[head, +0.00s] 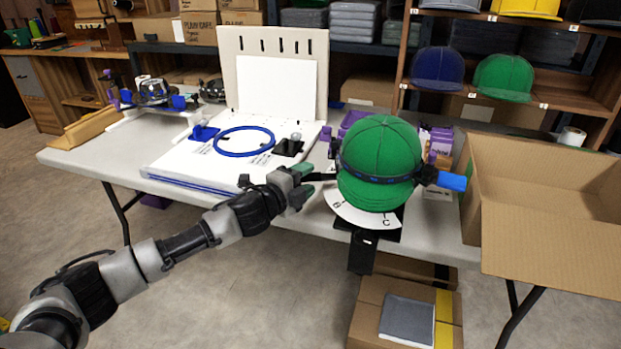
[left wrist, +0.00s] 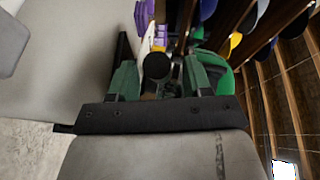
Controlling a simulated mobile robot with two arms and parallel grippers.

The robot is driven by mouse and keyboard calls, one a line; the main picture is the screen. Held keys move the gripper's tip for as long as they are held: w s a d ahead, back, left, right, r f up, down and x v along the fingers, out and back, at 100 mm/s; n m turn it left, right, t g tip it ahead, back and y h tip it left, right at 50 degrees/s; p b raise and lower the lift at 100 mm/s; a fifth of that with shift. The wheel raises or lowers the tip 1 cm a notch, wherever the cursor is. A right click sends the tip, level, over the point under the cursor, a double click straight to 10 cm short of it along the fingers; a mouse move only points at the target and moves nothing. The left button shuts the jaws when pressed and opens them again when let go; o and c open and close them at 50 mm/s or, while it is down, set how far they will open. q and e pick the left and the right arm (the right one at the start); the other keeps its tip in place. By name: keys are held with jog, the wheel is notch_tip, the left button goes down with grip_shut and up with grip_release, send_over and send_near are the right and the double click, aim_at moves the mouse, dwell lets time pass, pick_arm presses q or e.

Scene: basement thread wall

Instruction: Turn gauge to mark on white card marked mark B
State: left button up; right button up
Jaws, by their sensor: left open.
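A green cap (head: 380,155) sits on a stand at the table's front edge. A dark band gauge (head: 372,178) runs around it, with a blue end (head: 452,181) on the right and a black end (head: 322,176) on the left. The white card (head: 358,215) fans out below the cap, with letters B and C visible; the rest is hidden by the cap. My left gripper (head: 306,183) is open at the gauge's left end. In the left wrist view a round black end (left wrist: 157,66) lies between the green fingers (left wrist: 162,80); contact is unclear. My right gripper is out of view.
A white board with a blue hoop (head: 244,141) lies left of the cap. An open cardboard box (head: 545,200) stands close on the right. Purple items (head: 350,120) sit behind the cap. Closed boxes (head: 375,305) are on the floor below.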

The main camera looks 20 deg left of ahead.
pick_arm(q)
jog(key=shift+x, duration=0.9)
jog(key=shift+c, duration=0.5)
grip_shut()
